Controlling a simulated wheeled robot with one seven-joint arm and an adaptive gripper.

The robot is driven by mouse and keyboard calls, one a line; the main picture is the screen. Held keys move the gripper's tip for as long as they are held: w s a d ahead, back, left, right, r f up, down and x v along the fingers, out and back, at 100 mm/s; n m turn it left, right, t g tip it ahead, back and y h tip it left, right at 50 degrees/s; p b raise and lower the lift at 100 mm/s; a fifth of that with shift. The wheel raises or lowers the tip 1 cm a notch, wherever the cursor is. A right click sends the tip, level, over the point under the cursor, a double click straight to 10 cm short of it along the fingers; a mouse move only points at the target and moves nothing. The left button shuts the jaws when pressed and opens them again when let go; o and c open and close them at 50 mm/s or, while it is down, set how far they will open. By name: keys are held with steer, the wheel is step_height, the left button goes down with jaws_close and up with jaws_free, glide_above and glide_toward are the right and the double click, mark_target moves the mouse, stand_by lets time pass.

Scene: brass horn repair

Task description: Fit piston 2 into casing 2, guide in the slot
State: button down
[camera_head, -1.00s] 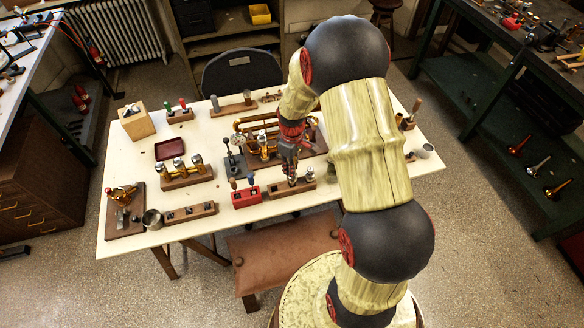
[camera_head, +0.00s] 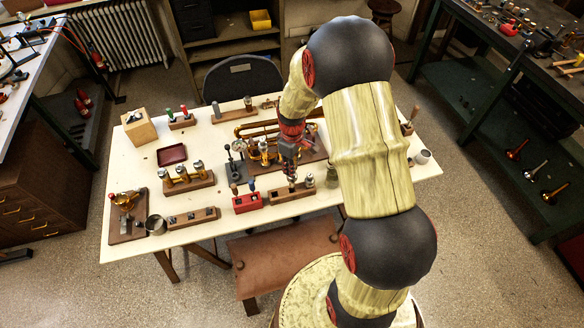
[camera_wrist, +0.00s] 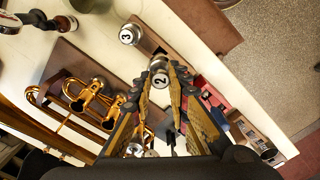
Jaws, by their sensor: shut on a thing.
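My gripper (camera_wrist: 160,90) is shut on piston 2 (camera_wrist: 160,79), whose silver top with a black "2" shows between the fingertips in the wrist view. In the head view my gripper (camera_head: 291,178) is over the wooden piston rack (camera_head: 279,198) at the table's front. I cannot tell whether the piston's lower end is clear of the rack. Piston 3 (camera_wrist: 128,35) stands in the rack beside it. The brass horn (camera_wrist: 92,103) lies on a dark board behind the rack. Its casings are partly hidden by my gripper, and casing 2 with its slot cannot be made out.
A red block (camera_head: 246,202) with tools stands left of the rack. A glass bottle (camera_head: 332,176) stands close right of the rack.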

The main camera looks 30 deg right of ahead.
steer(key=shift+r+p, duration=1.05)
steer(key=shift+r, duration=0.7)
steer(key=w+d+r+n+p, duration=0.2)
steer(key=w+r+n+p, duration=0.1)
steer(key=w+p, duration=0.5)
steer(key=w+d+r+n+p, duration=0.2)
steer(key=w+r+n+p, duration=0.2)
steer(key=p, duration=0.7)
steer(key=w+n, duration=0.2)
steer(key=w, duration=0.2)
steer(key=shift+d+p, duration=0.3)
steer(key=shift+p, duration=0.05)
steer(key=shift+f+b, duration=0.35)
steer(key=shift+f, duration=1.35)
steer(key=shift+b, duration=1)
